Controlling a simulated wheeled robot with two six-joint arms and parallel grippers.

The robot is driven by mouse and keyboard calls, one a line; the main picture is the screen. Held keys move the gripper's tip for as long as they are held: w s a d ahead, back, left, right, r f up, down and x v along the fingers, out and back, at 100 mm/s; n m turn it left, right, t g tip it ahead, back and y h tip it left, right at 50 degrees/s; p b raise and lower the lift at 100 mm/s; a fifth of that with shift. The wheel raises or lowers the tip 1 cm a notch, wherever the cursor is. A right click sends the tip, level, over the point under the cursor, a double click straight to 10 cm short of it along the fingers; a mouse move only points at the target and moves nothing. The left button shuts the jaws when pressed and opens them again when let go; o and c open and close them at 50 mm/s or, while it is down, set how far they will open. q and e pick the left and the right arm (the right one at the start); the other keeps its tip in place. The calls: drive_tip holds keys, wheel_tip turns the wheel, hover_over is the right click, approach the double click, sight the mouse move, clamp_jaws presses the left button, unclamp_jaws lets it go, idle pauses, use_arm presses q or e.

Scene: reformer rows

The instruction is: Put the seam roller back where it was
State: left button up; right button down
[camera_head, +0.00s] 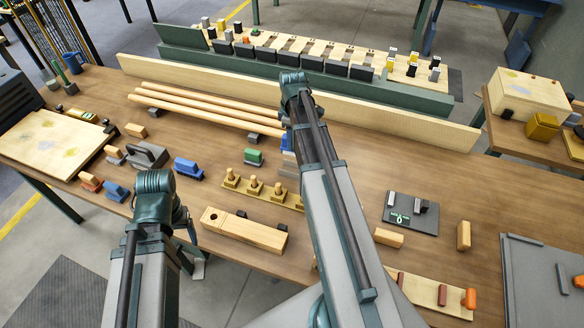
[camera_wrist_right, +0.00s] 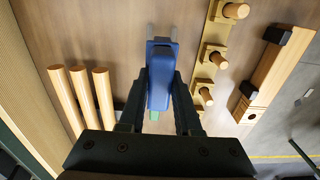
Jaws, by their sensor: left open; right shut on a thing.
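My right gripper (camera_wrist_right: 160,84) is shut on a blue tool (camera_wrist_right: 160,62), long and narrow, seen from above between the two fingers in the right wrist view. A bit of green (camera_wrist_right: 154,115) shows just below it. In the head view the blue tool (camera_head: 287,141) is mostly hidden behind my right arm, over the middle of the bench. I cannot tell for certain that it is the seam roller. My left gripper (camera_head: 188,236) is open at the bench's front edge, mostly hidden behind its own wrist, and holds nothing visible.
Wooden rods (camera_head: 205,108) lie left of the held tool. A green block (camera_head: 254,157), a blue block (camera_head: 187,168) and a pegged wooden strip (camera_head: 259,189) lie nearby. A long wooden block (camera_head: 245,231) lies at the front.

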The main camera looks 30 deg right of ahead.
sight(292, 152)
wheel_tip(292, 152, down, 6)
drive_tip(key=b, duration=0.5)
drive_tip(key=shift+f+b, duration=0.1)
drive_tip(key=shift+b, duration=0.3)
wheel_tip(292, 152, down, 4)
drive_tip(key=b, duration=0.3)
drive_tip(key=shift+r, duration=0.25)
drive_tip(key=shift+f+b, duration=0.15)
drive_tip(key=shift+b, duration=0.25)
drive_tip(key=c, duration=0.6)
unclamp_jaws()
wheel_tip(292, 152, up, 12)
drive_tip(key=p, duration=1.2)
drive_tip(key=shift+r, duration=0.25)
